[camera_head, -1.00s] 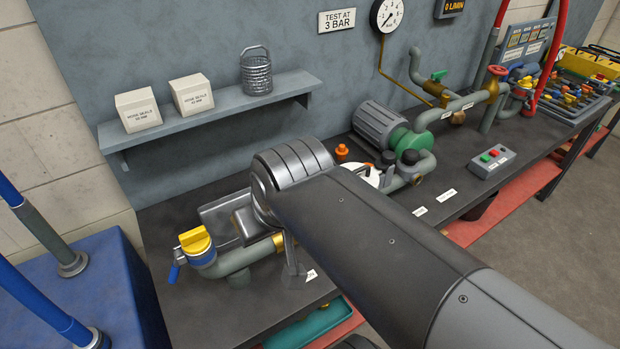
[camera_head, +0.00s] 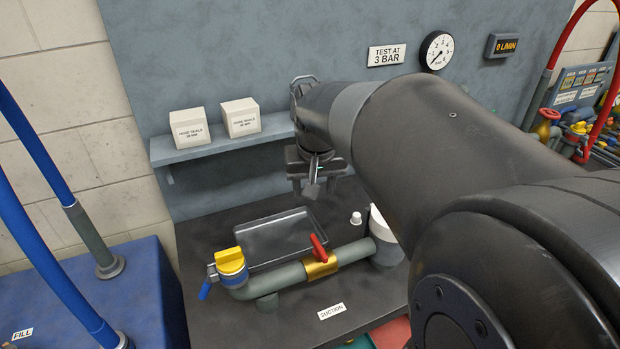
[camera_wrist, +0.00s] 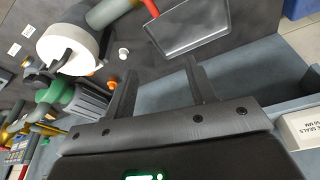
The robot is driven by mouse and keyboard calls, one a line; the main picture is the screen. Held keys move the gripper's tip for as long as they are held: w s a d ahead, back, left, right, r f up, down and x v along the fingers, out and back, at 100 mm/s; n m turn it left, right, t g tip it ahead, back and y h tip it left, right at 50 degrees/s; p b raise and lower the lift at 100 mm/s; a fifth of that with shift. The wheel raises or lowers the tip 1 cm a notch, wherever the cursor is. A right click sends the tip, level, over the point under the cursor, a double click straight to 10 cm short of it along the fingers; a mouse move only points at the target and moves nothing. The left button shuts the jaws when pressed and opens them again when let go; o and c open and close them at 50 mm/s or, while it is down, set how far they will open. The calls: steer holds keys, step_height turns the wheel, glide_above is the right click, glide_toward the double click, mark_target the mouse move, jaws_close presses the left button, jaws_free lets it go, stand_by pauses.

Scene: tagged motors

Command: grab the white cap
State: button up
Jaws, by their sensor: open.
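The white cap (camera_head: 356,217) is a small white piece on the dark bench, between the grey tray and a large white round part. It also shows in the wrist view (camera_wrist: 123,53), apart from my fingers and just beyond the left fingertip. My gripper (camera_head: 312,188) is in the air above the bench, in front of the shelf, up and left of the cap in the head view. In the wrist view its two fingers (camera_wrist: 158,68) are spread with nothing between them.
A grey tray (camera_head: 250,252) lies left of the cap. A pipe with a red-handled valve (camera_head: 318,250) runs in front. The white round part (camera_head: 378,222) stands close right of the cap, partly hidden by my arm. The shelf (camera_head: 185,152) carries two boxes.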

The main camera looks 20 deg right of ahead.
steer(key=w+d+f+m+g, duration=0.1)
steer(key=w+d+f, duration=0.3)
steer(key=w+d, duration=0.2)
steer(key=m+g+y, duration=0.1)
steer(key=m+g, duration=0.1)
steer(key=m, duration=0.1)
glide_above(357, 214)
step_height(357, 214, down, 13)
step_height(357, 214, down, 5)
steer(key=shift+d+f, duration=0.1)
steer(key=shift+d, duration=0.05)
steer(key=shift+a+f, duration=0.2)
steer(key=shift+f, duration=2.75)
steer(key=shift+c, duration=0.3)
steer(key=c, duration=1)
